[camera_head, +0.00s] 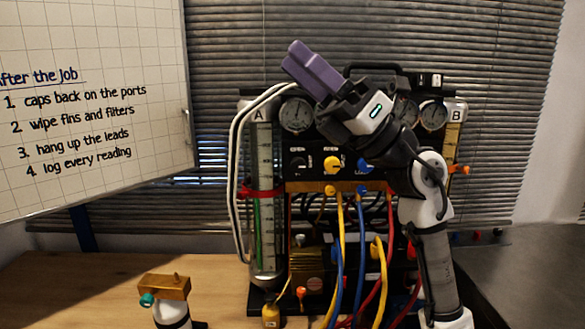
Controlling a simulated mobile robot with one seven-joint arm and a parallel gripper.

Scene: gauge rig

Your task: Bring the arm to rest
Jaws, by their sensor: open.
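My gripper (304,62) is raised in front of the upper part of the gauge rig (300,180), with its purple fingers pointing up and to the left. It is open and nothing shows between the fingers. My arm comes up from the lower right, with a white and grey link upright and the wrist bent to the left. It hides part of the rig's right side, including part of a gauge. The fingers show against the window blinds, above the left gauge (297,114).
The rig carries tubes A (264,200) and B (453,135), with yellow, blue and red hoses hanging in front. A brass-topped fitting (165,287) stands on the wooden table (75,290) at left. A whiteboard (90,40) hangs upper left. The table's left part is clear.

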